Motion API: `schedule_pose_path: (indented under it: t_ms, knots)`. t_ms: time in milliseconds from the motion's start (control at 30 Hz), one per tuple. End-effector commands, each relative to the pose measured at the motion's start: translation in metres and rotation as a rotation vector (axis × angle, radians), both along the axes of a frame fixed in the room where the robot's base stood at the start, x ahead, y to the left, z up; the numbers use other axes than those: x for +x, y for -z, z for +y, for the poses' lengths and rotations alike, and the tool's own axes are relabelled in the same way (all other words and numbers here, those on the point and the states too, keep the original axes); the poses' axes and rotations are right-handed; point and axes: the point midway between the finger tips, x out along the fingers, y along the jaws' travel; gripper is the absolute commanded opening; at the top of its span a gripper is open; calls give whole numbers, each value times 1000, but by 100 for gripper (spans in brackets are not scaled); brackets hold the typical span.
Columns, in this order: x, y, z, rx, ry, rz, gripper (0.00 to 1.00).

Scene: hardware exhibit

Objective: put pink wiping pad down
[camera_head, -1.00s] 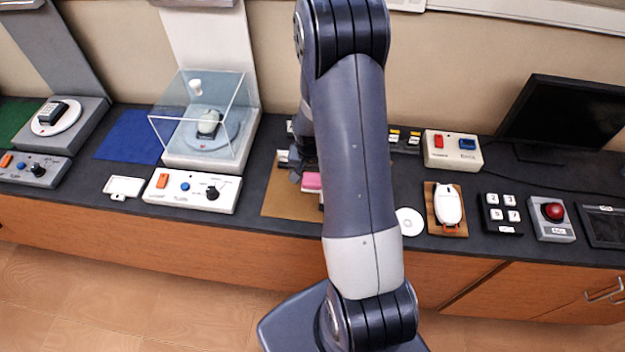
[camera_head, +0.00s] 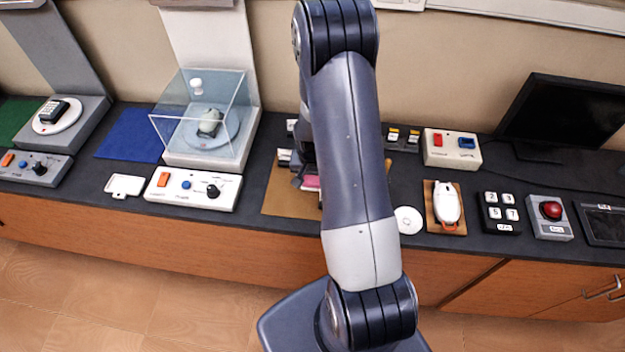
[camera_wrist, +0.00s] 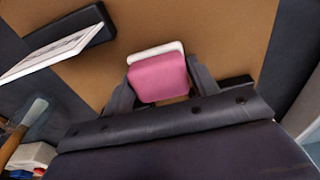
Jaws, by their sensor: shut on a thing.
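The pink wiping pad (camera_wrist: 160,78) has a pale layer along its far edge in the wrist view. My gripper (camera_wrist: 160,88) is shut on it, with one finger on each side. The pad is over the brown board (camera_wrist: 215,30); whether it touches the board I cannot tell. In the head view a small part of the pad (camera_head: 311,182) shows beside my arm, which hides most of my gripper. The brown board (camera_head: 280,198) lies on the dark counter.
A white-faced panel on a dark stand (camera_wrist: 60,50) stands close to the left of the gripper in the wrist view. In the head view a control box (camera_head: 193,189) is to the left. A white disc (camera_head: 408,220) lies to the right.

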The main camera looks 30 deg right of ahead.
Motion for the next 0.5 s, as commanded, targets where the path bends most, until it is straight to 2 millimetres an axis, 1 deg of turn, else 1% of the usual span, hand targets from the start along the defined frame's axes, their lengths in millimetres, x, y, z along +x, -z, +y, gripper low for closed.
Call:
schedule_pose_path:
  t_ms: [33, 200, 500]
  knots:
    - [0, 0, 0, 0, 0, 0, 44]
    - [0, 0, 0, 0, 0, 0, 30]
    - [0, -3, 0, -1, 0, -1, 30]
